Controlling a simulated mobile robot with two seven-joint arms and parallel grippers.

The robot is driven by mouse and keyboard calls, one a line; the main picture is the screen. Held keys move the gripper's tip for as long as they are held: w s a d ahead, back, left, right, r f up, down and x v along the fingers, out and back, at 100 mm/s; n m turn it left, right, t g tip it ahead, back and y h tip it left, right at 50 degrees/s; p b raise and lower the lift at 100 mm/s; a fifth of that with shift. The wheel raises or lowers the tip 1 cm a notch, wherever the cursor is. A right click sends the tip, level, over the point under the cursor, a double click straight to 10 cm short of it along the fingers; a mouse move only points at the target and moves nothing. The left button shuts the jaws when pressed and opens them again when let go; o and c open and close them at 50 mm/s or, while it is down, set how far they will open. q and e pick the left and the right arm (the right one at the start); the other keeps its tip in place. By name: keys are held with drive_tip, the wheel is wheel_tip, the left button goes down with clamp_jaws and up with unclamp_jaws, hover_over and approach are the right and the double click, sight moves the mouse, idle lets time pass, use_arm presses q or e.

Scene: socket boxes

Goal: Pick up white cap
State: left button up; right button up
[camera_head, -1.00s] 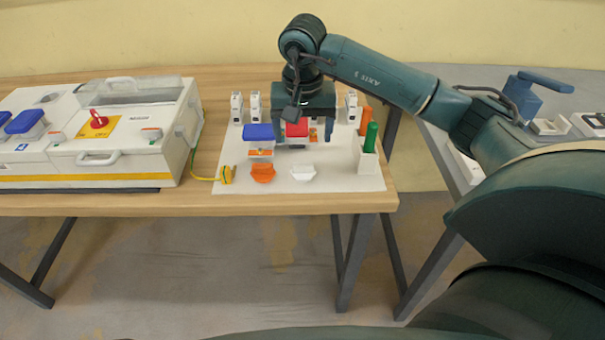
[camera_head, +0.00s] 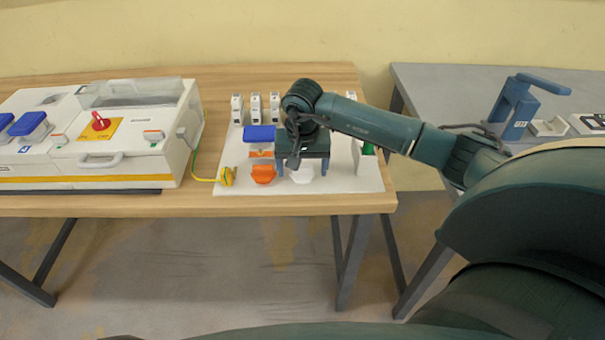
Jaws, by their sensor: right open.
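The white cap (camera_head: 303,175) lies on the white mat (camera_head: 350,183) near its front edge, just right of the orange cap (camera_head: 263,174). My right gripper (camera_head: 302,171) is above and around the white cap, pointing down. Its two grey fingers show apart, one on each side of the cap, and it holds nothing that I can see. The gripper body hides the back part of the cap and the things behind it. Whether the fingers touch the cap I cannot tell. My left gripper is not in view.
A blue-topped piece (camera_head: 259,134) stands behind the orange cap. Several small white modules (camera_head: 256,106) stand at the back. A green piece (camera_head: 368,149) is partly behind my arm. A yellow-green cable (camera_head: 207,179) runs to the large white box (camera_head: 120,160) at left.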

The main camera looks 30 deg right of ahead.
drive_tip(key=shift+c, duration=0.5)
drive_tip(key=c, duration=1)
